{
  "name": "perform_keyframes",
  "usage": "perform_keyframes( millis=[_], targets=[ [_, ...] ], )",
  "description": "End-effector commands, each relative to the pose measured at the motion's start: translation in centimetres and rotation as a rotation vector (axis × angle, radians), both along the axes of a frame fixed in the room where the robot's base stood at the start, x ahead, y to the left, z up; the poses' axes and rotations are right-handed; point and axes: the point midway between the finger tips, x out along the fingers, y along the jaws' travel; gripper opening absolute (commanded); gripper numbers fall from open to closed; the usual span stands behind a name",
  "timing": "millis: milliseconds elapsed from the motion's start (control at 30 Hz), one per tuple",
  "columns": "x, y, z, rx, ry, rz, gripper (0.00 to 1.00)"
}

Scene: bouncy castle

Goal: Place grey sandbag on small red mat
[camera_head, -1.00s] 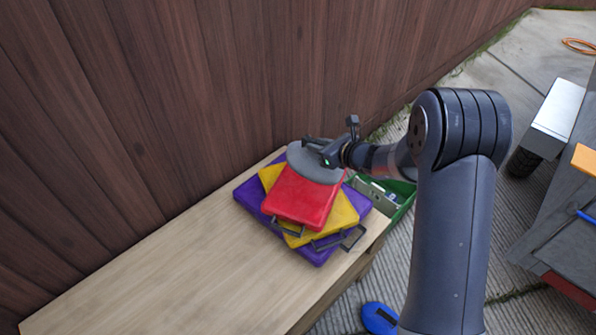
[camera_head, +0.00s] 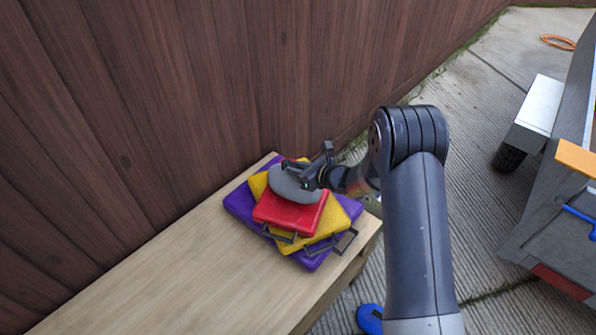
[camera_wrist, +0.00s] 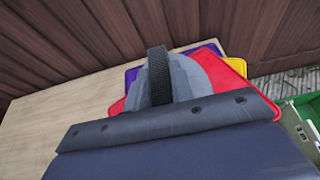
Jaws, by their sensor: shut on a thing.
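The grey sandbag (camera_head: 290,186) is a flat rounded disc over the small red mat (camera_head: 290,213), covering its back part. I cannot tell whether it touches the mat. My gripper (camera_head: 308,177) is shut on the sandbag at its right side. In the wrist view the grey sandbag (camera_wrist: 184,82) has a dark strap (camera_wrist: 158,75) standing up, and the red mat (camera_wrist: 226,72) shows beside it. The red mat lies on top of a yellow mat (camera_head: 335,222), which lies on a purple mat (camera_head: 240,205). Part of the red mat is hidden under the sandbag.
The mats sit near the right end of a wooden bench (camera_head: 205,265), whose left part is clear. A wooden fence (camera_head: 150,100) runs close behind. A green crate (camera_wrist: 305,122) stands at the right. A grey cart (camera_head: 560,235) and a blue object (camera_head: 370,318) are on the ground.

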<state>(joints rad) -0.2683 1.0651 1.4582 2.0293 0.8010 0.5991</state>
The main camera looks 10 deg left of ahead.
Motion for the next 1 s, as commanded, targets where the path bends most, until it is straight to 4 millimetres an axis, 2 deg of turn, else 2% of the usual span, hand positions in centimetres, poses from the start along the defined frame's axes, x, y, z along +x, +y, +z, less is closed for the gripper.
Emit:
perform_keyframes(
  millis=[100, 500, 533, 767, 1000],
  targets=[
    [0.14, 0.06, -0.68, 0.003, -0.007, 0.001, 0.00],
    [0.13, 0.06, -1.05, 0.003, -0.007, 0.001, 0.00],
    [0.01, 0.00, -1.19, 0.000, -0.002, 0.001, 0.25],
    [0.01, 0.00, -1.17, 0.000, -0.001, 0.000, 0.44],
    [0.01, -0.01, -1.13, 0.000, -0.001, 0.000, 0.44]
  ],
)
